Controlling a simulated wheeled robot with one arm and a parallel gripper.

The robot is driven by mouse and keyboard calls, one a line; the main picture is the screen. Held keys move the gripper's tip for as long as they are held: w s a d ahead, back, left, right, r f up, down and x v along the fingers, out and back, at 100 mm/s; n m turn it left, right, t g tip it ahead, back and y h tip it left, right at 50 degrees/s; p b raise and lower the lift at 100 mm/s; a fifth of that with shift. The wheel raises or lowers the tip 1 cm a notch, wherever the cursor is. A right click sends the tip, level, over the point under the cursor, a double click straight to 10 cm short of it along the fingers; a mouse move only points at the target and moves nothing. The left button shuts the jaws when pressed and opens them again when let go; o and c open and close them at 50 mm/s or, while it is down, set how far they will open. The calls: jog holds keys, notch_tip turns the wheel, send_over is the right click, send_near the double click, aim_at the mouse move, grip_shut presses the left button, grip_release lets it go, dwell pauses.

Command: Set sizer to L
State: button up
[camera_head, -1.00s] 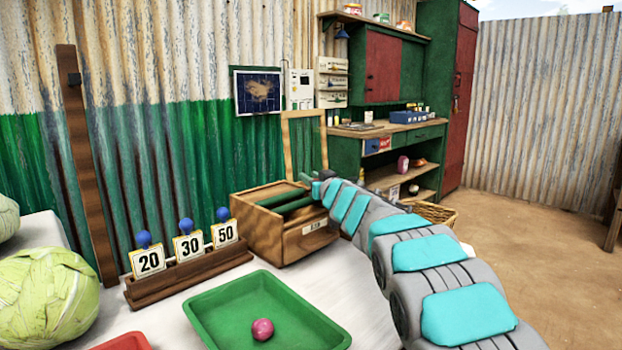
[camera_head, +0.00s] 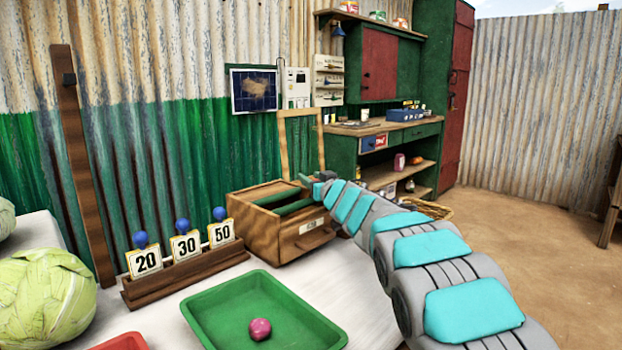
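A wooden box with green rollers across its open top, likely the sizer (camera_head: 268,231), stands on the white table against the wall. A small label (camera_head: 312,226) is on its front, too small to read surely, above a drawer-like handle (camera_head: 316,241). My arm reaches in from the lower right. My gripper (camera_head: 318,180) is at the box's right rear end, by the end of the rollers. It is small and seen from behind, so its fingers and any contact are unclear.
A rack with number cards 20, 30 and 50 (camera_head: 184,277) stands left of the box. A green tray (camera_head: 208,312) with a pink ball (camera_head: 260,329) lies in front. Cabbages (camera_head: 45,310) and a red tray (camera_head: 122,342) are at the left. A workbench (camera_head: 382,127) stands behind.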

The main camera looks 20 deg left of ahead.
jog(key=shift+o, duration=1)
jog(key=shift+b+v, duration=0.75)
jog(key=shift+v, duration=3.15)
